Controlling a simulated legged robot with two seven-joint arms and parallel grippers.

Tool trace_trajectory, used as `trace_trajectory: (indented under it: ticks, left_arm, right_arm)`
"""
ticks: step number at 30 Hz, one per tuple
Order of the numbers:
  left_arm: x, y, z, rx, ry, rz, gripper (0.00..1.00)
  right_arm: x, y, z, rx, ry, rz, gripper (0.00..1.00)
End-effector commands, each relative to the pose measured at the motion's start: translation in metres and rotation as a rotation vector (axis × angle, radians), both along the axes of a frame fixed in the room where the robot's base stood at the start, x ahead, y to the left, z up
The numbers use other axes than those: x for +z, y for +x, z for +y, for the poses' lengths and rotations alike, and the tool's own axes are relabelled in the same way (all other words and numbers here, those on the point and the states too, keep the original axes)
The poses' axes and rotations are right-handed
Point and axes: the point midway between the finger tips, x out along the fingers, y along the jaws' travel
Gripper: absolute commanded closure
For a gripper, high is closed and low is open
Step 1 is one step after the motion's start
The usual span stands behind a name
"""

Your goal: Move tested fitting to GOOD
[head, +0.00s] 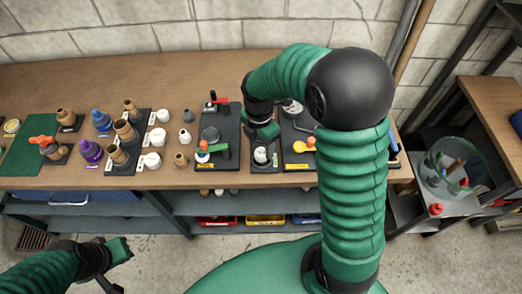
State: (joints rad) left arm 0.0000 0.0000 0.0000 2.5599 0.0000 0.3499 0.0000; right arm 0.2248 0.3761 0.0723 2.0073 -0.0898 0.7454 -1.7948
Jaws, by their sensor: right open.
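A white fitting (260,155) stands on a small dark tray (264,169) near the front of the wooden bench. My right gripper (264,132) is open just behind and above it, partly hidden by its own wrist. I cannot tell whether its fingers touch the fitting. My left gripper (117,262) is low at the lower left, in front of the bench and away from the fittings. Its jaw gap is unclear. No label reading GOOD can be made out. Red (216,221), yellow (265,220) and blue (307,219) bins sit under the bench.
Left of the fitting is a dark board (220,135) with a green-handled valve (218,149). A yellow-labelled board (299,160) is to the right, partly behind my arm. Several brown, purple and white fittings crowd the left. A glass bowl (446,166) stands at right.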

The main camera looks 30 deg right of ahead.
Motion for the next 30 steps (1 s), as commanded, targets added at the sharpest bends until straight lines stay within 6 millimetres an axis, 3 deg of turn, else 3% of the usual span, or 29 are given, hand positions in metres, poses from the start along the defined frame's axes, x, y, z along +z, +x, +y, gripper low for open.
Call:
trace_trajectory:
  ticks: [3, 6, 10, 13, 17, 21, 24, 27, 30]
  left_arm:
    - [0.003, 0.000, 0.000, 0.000, 0.000, 0.000, 1.00]
    - [0.005, 0.000, 0.000, 0.000, 0.000, 0.000, 1.00]
    - [0.005, 0.000, 0.000, 0.000, 0.000, 0.000, 1.00]
    - [0.005, 0.000, 0.000, 0.000, 0.000, 0.000, 1.00]
    - [0.005, 0.000, 0.000, 0.000, 0.000, 0.000, 1.00]
    - [0.005, 0.000, 0.000, 0.000, 0.000, 0.000, 1.00]
    - [0.005, 0.000, 0.000, 0.000, 0.000, 0.000, 1.00]
    - [0.005, 0.000, 0.000, 0.000, 0.000, 0.000, 1.00]
    - [0.005, 0.000, 0.000, 0.000, 0.000, 0.000, 1.00]
  right_arm:
    - [0.032, 0.001, 0.001, 0.000, 0.000, -0.005, 0.41]
    - [0.051, 0.001, 0.002, 0.000, 0.000, -0.003, 0.41]
    - [0.063, 0.000, 0.003, -0.010, 0.000, -0.001, 0.41]
    - [0.059, -0.007, 0.011, -0.131, 0.003, -0.019, 0.41]
    - [0.043, -0.029, 0.032, -0.539, 0.029, -0.085, 0.41]
    - [0.025, -0.059, 0.054, -1.092, 0.105, -0.159, 0.41]
    - [0.015, -0.077, 0.064, -1.411, 0.168, -0.185, 0.41]
    - [0.009, -0.089, 0.070, -1.608, 0.211, -0.195, 0.41]
    - [0.007, -0.092, 0.072, -1.686, 0.229, -0.196, 0.41]
